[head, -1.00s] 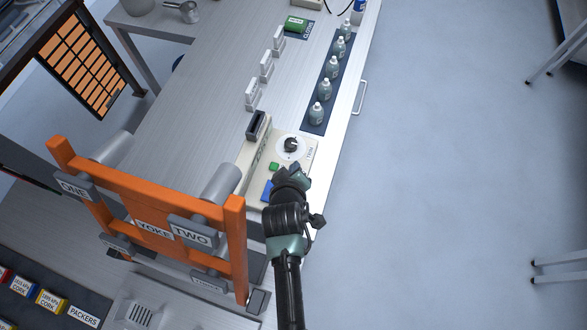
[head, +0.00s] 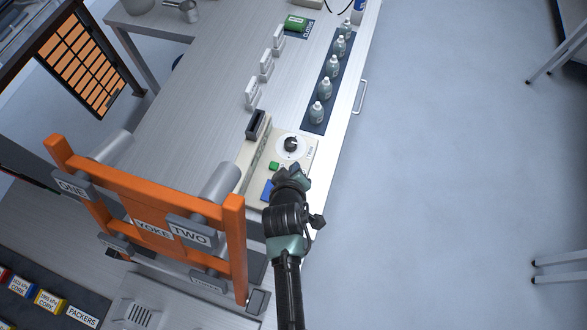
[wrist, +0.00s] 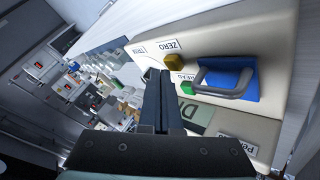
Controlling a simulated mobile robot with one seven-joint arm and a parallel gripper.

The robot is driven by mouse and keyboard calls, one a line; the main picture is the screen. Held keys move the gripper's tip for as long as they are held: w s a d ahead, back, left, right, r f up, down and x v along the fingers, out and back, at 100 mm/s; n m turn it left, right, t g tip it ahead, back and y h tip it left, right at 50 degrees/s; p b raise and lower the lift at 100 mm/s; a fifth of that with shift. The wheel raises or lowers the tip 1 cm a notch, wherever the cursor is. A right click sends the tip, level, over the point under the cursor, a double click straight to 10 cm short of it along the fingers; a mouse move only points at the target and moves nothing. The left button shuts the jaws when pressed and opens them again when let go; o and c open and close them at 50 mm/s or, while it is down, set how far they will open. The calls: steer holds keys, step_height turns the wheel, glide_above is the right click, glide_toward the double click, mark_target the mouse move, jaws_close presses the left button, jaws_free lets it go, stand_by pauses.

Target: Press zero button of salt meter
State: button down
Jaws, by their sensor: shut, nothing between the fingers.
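The salt meter is a beige box (head: 309,147) on the bench, with a round dial (head: 291,146) and a green button (head: 273,166). In the wrist view, a brownish-yellow button (wrist: 174,61) sits beside the ZERO label (wrist: 170,46), and the green button (wrist: 188,88) is beside the READ label. My gripper (head: 296,172) is over the near end of the meter and hides part of it. In the wrist view my gripper (wrist: 159,72) is shut and empty, its tips close to the left of the ZERO button. I cannot tell whether they touch the meter.
An orange yoke frame (head: 234,245) stands left of my arm. Several bottles (head: 317,112) stand on a dark mat farther along the bench.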

steer(key=shift+f+b, duration=0.4)
steer(key=shift+f, duration=0.3)
stand_by(0.6)
stand_by(0.4)
steer(key=shift+r+p, duration=1)
steer(key=shift+r, duration=0.05)
step_height(320, 180, up, 5)
steer(key=p, duration=0.4)
steer(key=shift+p, duration=0.3)
